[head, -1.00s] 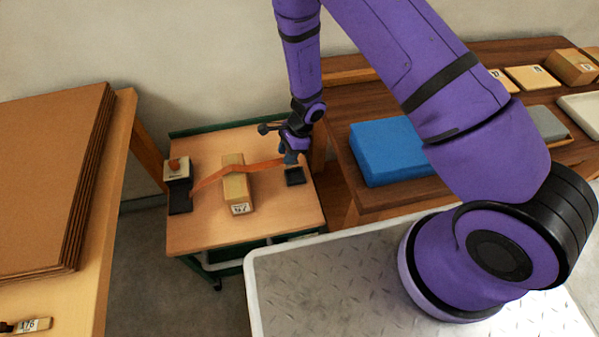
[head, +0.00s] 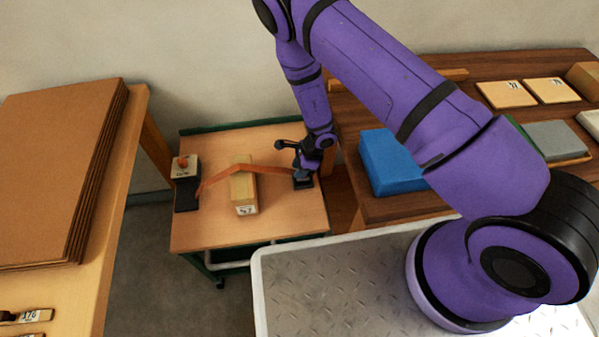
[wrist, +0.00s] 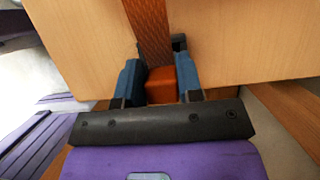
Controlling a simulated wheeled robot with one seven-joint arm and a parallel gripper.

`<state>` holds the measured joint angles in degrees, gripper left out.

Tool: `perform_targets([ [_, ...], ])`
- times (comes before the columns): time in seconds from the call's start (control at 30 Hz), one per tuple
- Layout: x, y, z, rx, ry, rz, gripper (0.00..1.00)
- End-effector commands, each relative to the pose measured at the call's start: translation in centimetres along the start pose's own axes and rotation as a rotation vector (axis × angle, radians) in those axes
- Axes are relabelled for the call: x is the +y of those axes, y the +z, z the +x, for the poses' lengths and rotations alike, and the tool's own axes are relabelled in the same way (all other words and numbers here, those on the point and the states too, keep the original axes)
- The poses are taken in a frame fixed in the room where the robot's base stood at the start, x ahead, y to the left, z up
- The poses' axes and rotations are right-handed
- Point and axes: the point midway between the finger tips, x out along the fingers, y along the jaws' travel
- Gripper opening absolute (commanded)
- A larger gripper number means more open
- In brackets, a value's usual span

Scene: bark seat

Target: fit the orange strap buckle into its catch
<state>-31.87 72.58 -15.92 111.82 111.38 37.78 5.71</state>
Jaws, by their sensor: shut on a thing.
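The orange strap (head: 270,170) runs from a dark fixture (head: 186,196) at the left of the small table, over a pale wooden block (head: 243,190), to my gripper (head: 301,173) at the right. In the wrist view, my gripper (wrist: 160,88) has its blue fingers on both sides of the orange buckle (wrist: 161,88), and the strap (wrist: 152,30) leads away from it.
A blue block (head: 393,162) lies on the dark bench to the right. Stacked brown boards (head: 60,170) lie on the left bench. The small table's front (head: 260,228) is clear.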

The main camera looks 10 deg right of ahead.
Motion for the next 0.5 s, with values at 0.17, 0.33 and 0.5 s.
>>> perform_targets([
  [0.17, 0.0, -0.8, 2.1, 0.0, 0.001, -0.001, 0.06],
  [0.33, 0.0, -0.9, 2.3, -0.001, 0.0, -0.001, 0.06],
  [0.5, 0.0, -1.0, 2.4, -0.001, 0.0, -0.001, 0.06],
])
